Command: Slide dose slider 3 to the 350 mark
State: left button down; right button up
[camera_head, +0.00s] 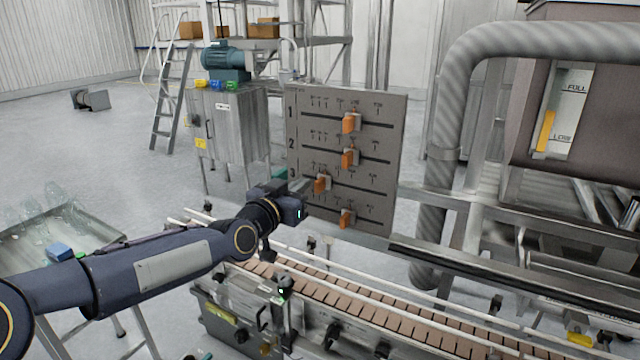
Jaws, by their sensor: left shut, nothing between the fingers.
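A grey upright panel (394,148) in the middle carries several horizontal slots, numbered 1, 2 and 3 down its left edge, each with an orange slider and small scale marks. Dose slider 3 (320,184) sits near the left end of the third slot, further left than the other sliders. The mark numbers are too small to read. My left gripper (302,207) is shut and empty at the panel's lower left, just below and left of slider 3; whether it touches the slider cannot be told. My right gripper is not in view.
Slider 1 (350,122), slider 2 (350,157) and the lowest slider (346,219) sit close by on the same panel. A conveyor (390,310) with rails runs below the panel. A thick grey pipe (437,150) stands to the right.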

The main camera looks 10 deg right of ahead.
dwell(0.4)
pick_arm(q)
jog(key=shift+s+d, duration=0.25)
jog(key=shift+d, duration=0.05)
